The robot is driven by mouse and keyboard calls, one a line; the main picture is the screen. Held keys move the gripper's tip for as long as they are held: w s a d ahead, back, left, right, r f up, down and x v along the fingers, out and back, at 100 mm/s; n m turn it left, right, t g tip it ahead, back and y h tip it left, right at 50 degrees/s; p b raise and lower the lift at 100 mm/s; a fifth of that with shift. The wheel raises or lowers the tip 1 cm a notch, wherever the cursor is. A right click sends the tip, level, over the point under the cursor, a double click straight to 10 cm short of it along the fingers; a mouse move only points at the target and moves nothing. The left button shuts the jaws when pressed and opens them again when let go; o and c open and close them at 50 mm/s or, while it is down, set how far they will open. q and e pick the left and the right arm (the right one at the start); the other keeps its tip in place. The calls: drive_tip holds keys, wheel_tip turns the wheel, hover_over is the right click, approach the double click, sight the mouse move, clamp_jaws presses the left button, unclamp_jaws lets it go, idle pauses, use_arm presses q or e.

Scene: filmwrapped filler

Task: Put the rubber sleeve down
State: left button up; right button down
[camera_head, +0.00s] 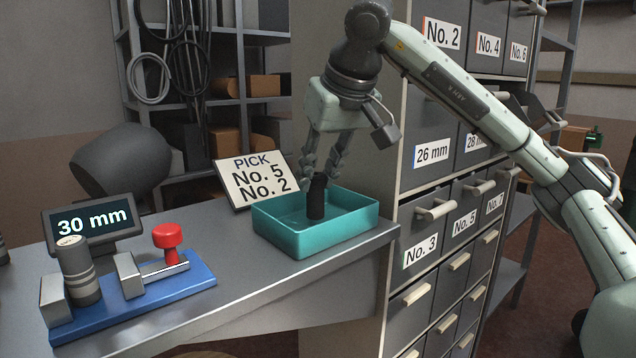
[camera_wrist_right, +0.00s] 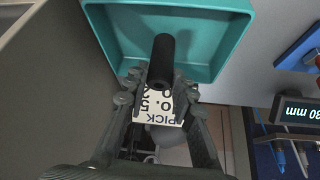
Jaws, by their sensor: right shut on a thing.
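A black rubber sleeve (camera_head: 316,198) stands roughly upright between the fingertips of my right gripper (camera_head: 322,170), which is shut on it. The sleeve is over the inside of a teal tray (camera_head: 330,236) on the grey bench. In the right wrist view the sleeve (camera_wrist_right: 161,62) sticks out from the fingers (camera_wrist_right: 157,88) across the tray (camera_wrist_right: 112,32). I cannot tell whether its lower end touches the tray floor. The tray holds nothing else that I can see. My left gripper is not in view.
A card (camera_head: 258,179) reading "PICK No. 5 No. 2" stands behind the tray. A blue gauge fixture (camera_head: 185,283) with a grey cylinder (camera_head: 77,270), a red knob (camera_head: 168,240) and a "30 mm" display (camera_head: 92,222) is at the left. A labelled drawer cabinet (camera_head: 425,190) stands close at the right.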

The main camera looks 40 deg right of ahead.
drive_tip(key=shift+f, duration=0.6)
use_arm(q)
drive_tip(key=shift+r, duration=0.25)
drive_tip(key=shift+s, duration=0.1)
use_arm(e)
drive_tip(key=shift+f, duration=0.2)
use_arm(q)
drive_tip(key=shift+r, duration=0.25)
use_arm(e)
drive_tip(key=c, duration=1.3)
unclamp_jaws()
drive_tip(key=shift+r, duration=0.1)
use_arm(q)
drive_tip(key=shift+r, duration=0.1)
use_arm(e)
drive_tip(key=shift+r, duration=0.1)
